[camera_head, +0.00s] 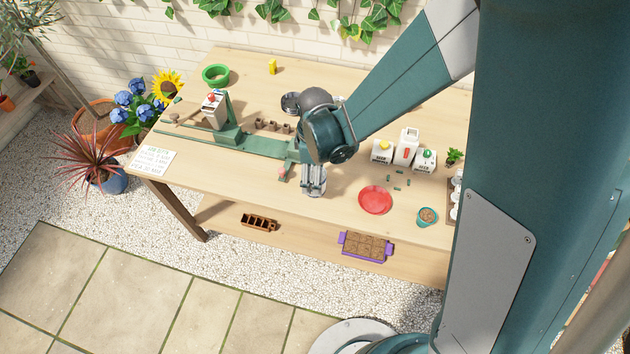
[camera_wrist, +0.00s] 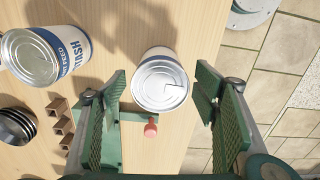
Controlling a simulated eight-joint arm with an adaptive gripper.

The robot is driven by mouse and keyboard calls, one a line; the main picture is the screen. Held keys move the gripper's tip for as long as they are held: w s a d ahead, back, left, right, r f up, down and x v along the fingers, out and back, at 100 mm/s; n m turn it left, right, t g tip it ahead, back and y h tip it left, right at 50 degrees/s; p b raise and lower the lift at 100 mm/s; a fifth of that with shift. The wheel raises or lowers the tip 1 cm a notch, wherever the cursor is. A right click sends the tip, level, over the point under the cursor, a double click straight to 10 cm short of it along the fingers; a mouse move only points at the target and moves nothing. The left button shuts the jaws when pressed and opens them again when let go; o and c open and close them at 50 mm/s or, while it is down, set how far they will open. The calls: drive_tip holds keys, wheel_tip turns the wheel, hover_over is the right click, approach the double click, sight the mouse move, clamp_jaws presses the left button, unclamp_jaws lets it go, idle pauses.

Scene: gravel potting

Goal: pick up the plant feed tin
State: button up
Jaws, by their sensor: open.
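Two tins with silvery lids stand on the table in the wrist view. The left tin (camera_wrist: 32,58) has a white and blue label on which "FEED" can be read, so it looks like plant feed. The other tin (camera_wrist: 161,84) is seen from above, and its label cannot be read. My gripper (camera_wrist: 162,95) is open and points down over this second tin, with one finger on each side of it and a gap to both. In the head view my gripper (camera_head: 314,178) is near the table's front edge. My arm hides much of the area behind it there.
A green fixture with a red knob (camera_wrist: 150,131) lies close to the second tin. Small brown pots (camera_wrist: 58,106) and stacked dark dishes (camera_wrist: 16,128) are at the left. A red saucer (camera_head: 375,200) and white containers (camera_head: 407,147) stand to the right in the head view.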

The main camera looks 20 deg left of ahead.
drive_tip(key=c, duration=1.1)
drive_tip(key=shift+r, duration=0.1)
drive_tip(key=shift+c, duration=0.2)
drive_tip(key=shift+r+p, duration=0.45)
drive_tip(key=shift+r, duration=4.5)
